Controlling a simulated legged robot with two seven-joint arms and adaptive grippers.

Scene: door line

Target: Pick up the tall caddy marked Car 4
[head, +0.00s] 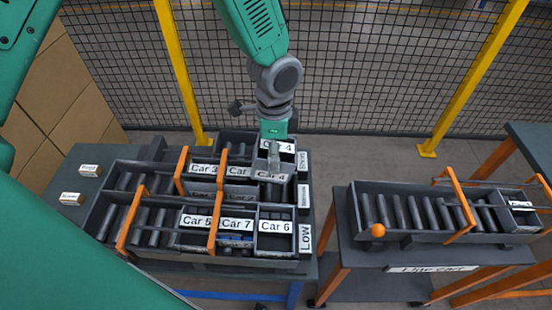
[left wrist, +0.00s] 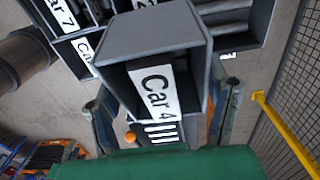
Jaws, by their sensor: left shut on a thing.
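My left gripper (head: 272,155) comes down from the top of the head view onto the back right part of the dark rack. In the left wrist view, a grey box-shaped caddy marked Car 4 (left wrist: 158,38) lies between its two fingers, and the gripper is shut on it. The white label faces the wrist camera. The gripper partly covers this spot, so I cannot tell whether the held caddy is clear of the rack. My right gripper is out of view.
The rack (head: 190,262) holds other caddies, including Car 3 (head: 203,169), Car 5 (head: 196,220), Car 7 (head: 236,224) and Car 6 (head: 275,226). Orange handles (head: 215,212) rise above it. A line cart (head: 433,268) stands right, beyond a floor gap. A mesh fence (head: 340,75) is behind.

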